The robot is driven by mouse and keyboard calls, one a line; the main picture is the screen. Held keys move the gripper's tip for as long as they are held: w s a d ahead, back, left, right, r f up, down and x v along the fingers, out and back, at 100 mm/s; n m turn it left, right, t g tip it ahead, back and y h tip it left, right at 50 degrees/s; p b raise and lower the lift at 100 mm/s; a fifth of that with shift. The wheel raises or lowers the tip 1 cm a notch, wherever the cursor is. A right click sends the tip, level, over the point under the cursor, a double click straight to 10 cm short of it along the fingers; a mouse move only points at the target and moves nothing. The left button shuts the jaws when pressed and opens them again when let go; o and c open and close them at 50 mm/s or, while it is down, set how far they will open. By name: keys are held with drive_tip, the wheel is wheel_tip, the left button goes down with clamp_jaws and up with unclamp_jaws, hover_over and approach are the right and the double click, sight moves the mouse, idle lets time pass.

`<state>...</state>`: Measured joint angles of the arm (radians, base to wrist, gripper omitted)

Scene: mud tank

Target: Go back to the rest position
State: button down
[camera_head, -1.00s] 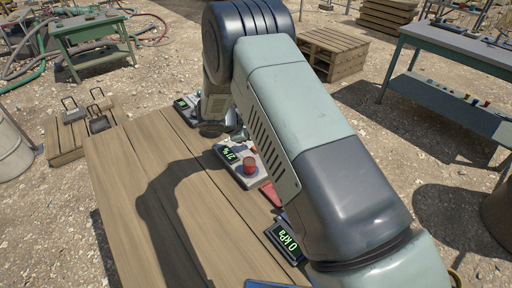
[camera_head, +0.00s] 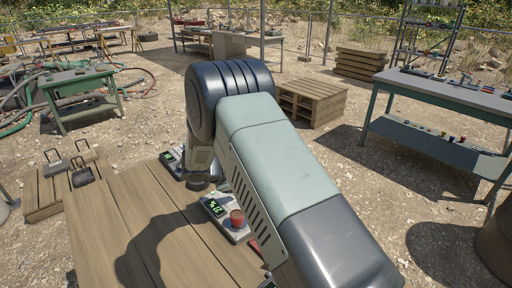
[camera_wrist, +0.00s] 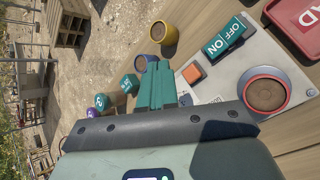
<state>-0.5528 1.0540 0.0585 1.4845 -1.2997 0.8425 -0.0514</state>
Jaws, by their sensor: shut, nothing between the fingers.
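My gripper (camera_wrist: 158,85) shows in the wrist view as two teal fingers pressed together, with nothing between them. It hangs over the wooden table (camera_head: 125,215), beside a grey plate (camera_wrist: 235,78). In the head view my bent arm hides the fingers.
A pallet stack (camera_head: 311,100) and a workbench (camera_head: 440,90) stand beyond. The table's left part is clear.

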drive_tip(key=s+d+r+m+g, duration=0.1)
drive_tip(key=s+d+r+m, duration=0.25)
drive_tip(key=d+r, duration=0.45)
drive_tip(key=s+d+r+m+g, duration=0.1)
drive_tip(key=s+d+r+m, duration=0.25)
drive_tip(key=r, duration=0.95)
drive_tip(key=s+d+r+m+g+y, duration=0.1)
drive_tip(key=s+d+r+m+y, duration=0.1)
drive_tip(key=s+d+r+m, duration=0.7)
drive_tip(key=s+r+m+y, duration=0.1)
drive_tip(key=s+y, duration=0.1)
drive_tip(key=s, duration=0.8)
drive_tip(key=s+r+m+t+y, duration=0.1)
drive_tip(key=s+r, duration=0.1)
drive_tip(key=s, duration=0.9)
drive_tip(key=shift+d+m+y, duration=0.2)
drive_tip(key=shift+m+y, duration=0.2)
